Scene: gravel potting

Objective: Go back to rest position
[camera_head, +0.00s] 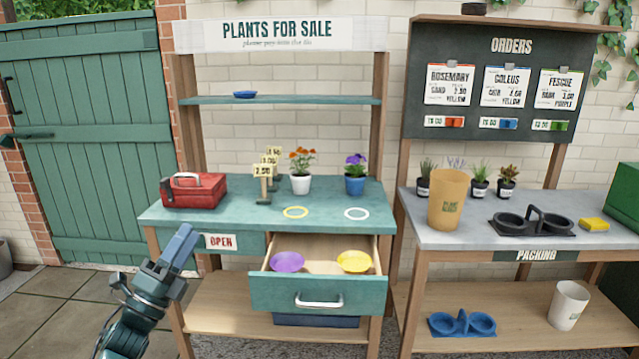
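My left gripper (180,246) is at the lower left, in front of the left end of the teal sales bench (240,215). Its fingers point up and to the right and lie close together from this angle. I cannot tell whether there is a gap between them. I see nothing held at its tips, and it looks apart from the bench. My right gripper is not in view.
The bench's drawer (316,294) stands open, with a purple bowl (287,261) and a yellow bowl (354,261) in it. A red toolbox (194,191) and potted flowers stand on the bench. The grey packing table (470,238) is at the right. Paving at the lower left is clear.

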